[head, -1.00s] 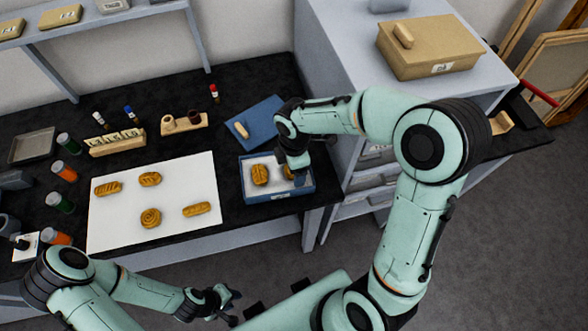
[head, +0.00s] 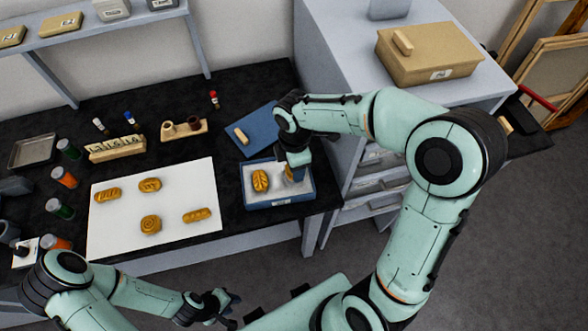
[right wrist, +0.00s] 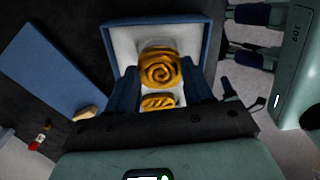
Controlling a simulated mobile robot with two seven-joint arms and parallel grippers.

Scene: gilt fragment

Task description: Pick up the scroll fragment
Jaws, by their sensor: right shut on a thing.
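The scroll fragment, a gold piece with a spiral (right wrist: 160,68), shows in the right wrist view between the fingers of my right gripper (right wrist: 165,78). In the head view a small part of it (head: 291,175) shows beneath my right gripper (head: 297,164), at the right of the blue box (head: 281,200). I cannot tell whether it is clear of the box's pale floor. A gold leaf-patterned fragment (head: 261,181) lies beside it in the box. My left gripper (head: 224,301) is low at the front, away from the bench; its jaws are unclear.
A white sheet (head: 120,225) left of the box holds several gold fragments. The blue lid (head: 262,123) with its pale handle lies behind the box. Jars, bottles and wooden racks stand along the left and back. A grey cabinet (head: 345,50) rises at the right.

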